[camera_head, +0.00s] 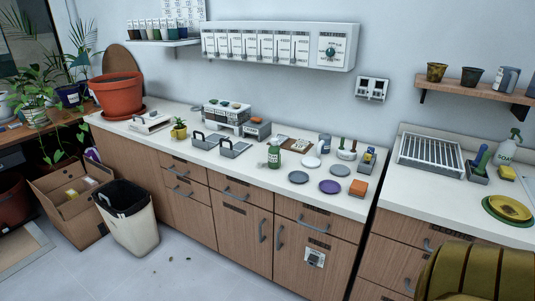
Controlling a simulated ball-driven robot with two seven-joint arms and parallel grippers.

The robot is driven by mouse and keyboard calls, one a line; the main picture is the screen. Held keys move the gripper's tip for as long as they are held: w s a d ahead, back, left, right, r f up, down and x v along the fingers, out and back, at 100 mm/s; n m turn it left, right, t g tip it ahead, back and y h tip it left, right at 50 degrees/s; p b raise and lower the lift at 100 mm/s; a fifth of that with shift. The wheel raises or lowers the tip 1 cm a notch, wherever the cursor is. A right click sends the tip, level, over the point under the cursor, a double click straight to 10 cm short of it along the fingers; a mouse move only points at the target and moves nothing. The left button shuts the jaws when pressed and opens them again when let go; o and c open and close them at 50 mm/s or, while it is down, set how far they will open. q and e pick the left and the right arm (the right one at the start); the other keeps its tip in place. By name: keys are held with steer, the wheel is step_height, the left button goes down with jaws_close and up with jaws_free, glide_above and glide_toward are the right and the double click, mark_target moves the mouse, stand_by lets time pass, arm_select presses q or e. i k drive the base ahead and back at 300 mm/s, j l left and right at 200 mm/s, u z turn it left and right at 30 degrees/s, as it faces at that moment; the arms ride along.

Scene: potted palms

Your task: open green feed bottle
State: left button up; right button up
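A green bottle (274,153) with a pale label and a light cap stands upright on the white counter, near its front edge. The bottle is small in the view, and I cannot tell whether its cap is fastened. Neither of my grippers shows in the head view.
Coloured discs, including a purple saucer (330,187), lie right of the bottle. A handled grey tray (235,147) lies to its left. A large terracotta pot (117,94) stands at the far left. A white bin (130,225), a cardboard box (68,207) and an olive chair (470,272) occupy the floor.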

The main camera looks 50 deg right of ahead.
mark_target(274, 152)
steer(key=i+j+z, duration=0.1)
steer(key=i+z, duration=0.3)
steer(key=i+j+z, duration=0.2)
steer(key=z, duration=0.25)
steer(key=i+j+z, duration=0.25)
steer(key=z, duration=0.15)
